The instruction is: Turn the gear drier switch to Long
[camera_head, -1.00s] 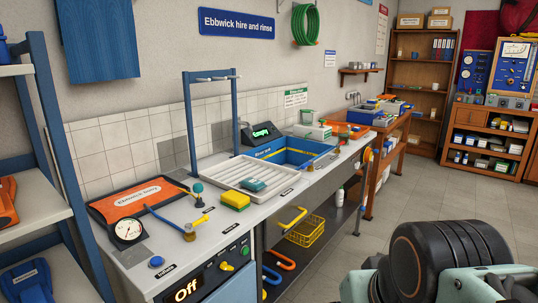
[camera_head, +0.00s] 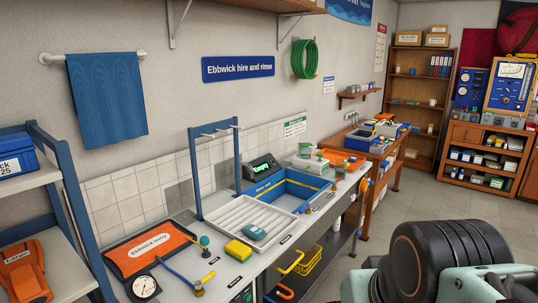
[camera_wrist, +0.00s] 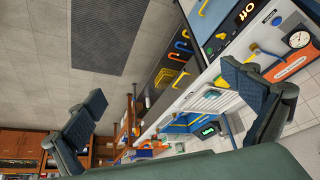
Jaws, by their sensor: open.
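The drier panel with its lit "Off" display (camera_wrist: 246,13) is at the top of the wrist view, which is turned sideways. A small yellow switch knob (camera_wrist: 210,50) appears beside the display; its exact pointing is too small to tell. In the head view only a sliver of the panel (camera_head: 241,296) shows at the bottom edge, and the display is out of frame. My gripper (camera_wrist: 161,83) is open and empty, its two dark fingers wide apart. It is away from the panel and touches nothing visible. The head view does not show the gripper.
The bench carries a pressure gauge (camera_head: 143,287), an orange mat (camera_head: 118,258), a yellow sponge (camera_head: 237,250), a white draining tray (camera_head: 272,235) and a blue sink (camera_head: 318,190). A blue rack (camera_head: 193,175) stands upright behind them. The floor (camera_wrist: 55,50) before the bench is open.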

